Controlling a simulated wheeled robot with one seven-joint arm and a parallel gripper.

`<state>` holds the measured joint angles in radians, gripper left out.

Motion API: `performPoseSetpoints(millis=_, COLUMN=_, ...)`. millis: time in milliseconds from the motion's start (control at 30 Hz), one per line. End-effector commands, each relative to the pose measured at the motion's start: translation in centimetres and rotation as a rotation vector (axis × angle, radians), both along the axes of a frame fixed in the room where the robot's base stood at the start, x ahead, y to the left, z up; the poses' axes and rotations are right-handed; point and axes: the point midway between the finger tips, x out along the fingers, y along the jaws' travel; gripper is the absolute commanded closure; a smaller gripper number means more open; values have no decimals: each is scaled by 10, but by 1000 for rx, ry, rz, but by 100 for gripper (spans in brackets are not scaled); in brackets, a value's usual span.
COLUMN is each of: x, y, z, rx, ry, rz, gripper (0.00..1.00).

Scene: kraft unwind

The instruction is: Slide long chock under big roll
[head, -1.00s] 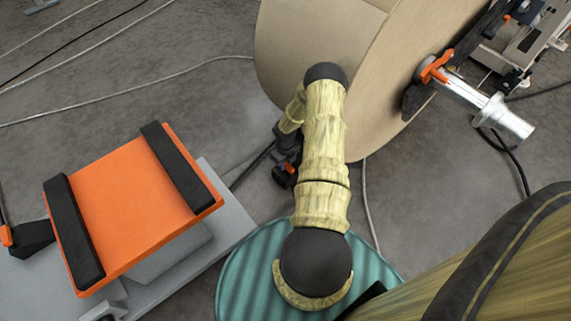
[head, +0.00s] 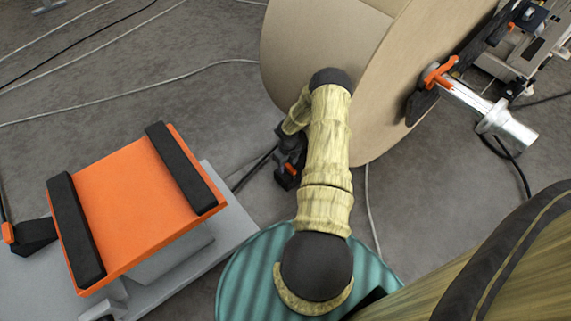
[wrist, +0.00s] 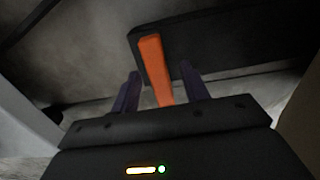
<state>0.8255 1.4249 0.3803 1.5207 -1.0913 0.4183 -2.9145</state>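The handle joins a long black bar (wrist: 235,45), which looks like the long chock. In the head view a bit of black and orange shows at the gripper (head: 290,172); the chock's contact with the roll cannot be seen.
An orange platform (head: 135,205) with two black pads stands on a grey base at left. A black wedge with an orange part (head: 30,237) is beside it. A silver shaft (head: 480,103) sticks out of the roll at right. Cables cross the grey floor.

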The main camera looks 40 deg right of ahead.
Motion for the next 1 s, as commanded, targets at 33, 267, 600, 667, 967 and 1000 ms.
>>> performPoseSetpoints(millis=33, x=-18, y=-23, z=-7, rx=-10, ry=13, rz=-46, gripper=55)
performPoseSetpoints(millis=267, x=-20, y=-26, z=2, rx=-10, ry=12, rz=-52, gripper=55)
performPoseSetpoints(millis=600, x=-14, y=-22, z=45, rx=-22, ry=0, rz=-36, gripper=55)
performPoseSetpoints(millis=667, x=-13, y=-19, z=52, rx=-22, ry=0, rz=-30, gripper=55)
performPoseSetpoints(millis=967, x=-5, y=0, z=80, rx=-20, ry=-2, rz=4, gripper=55)
performPoseSetpoints(millis=1000, x=-4, y=3, z=82, rx=-19, ry=-2, rz=9, gripper=55)
